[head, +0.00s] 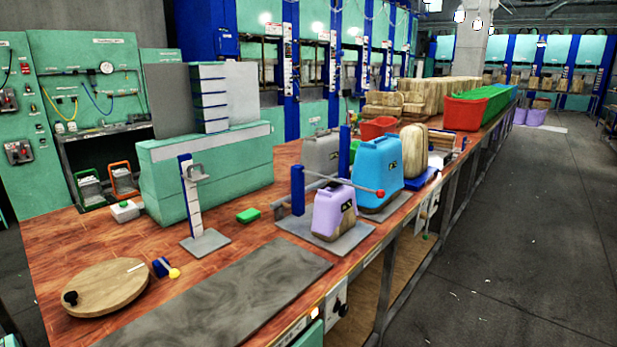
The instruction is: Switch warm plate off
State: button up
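A flat, dark grey, mottled plate (225,298) lies along the front of the wooden workbench (130,232); it may be the warm plate, but I see no readable label on it. A pale control box (334,299) with a dark knob is mounted on the bench's front side, near the plate's right end. A second pale box (428,212) with small coloured parts sits further along the same side. The settings of both are too small to tell. My gripper is not in view.
A round wooden board (106,287) with a black knob lies left of the plate. A lilac jug-shaped block (333,211) and a blue one (376,171) stand on the bench. The floor (510,230) to the right is clear.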

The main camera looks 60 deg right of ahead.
aim_at(342, 310)
jog(key=z, duration=1.25)
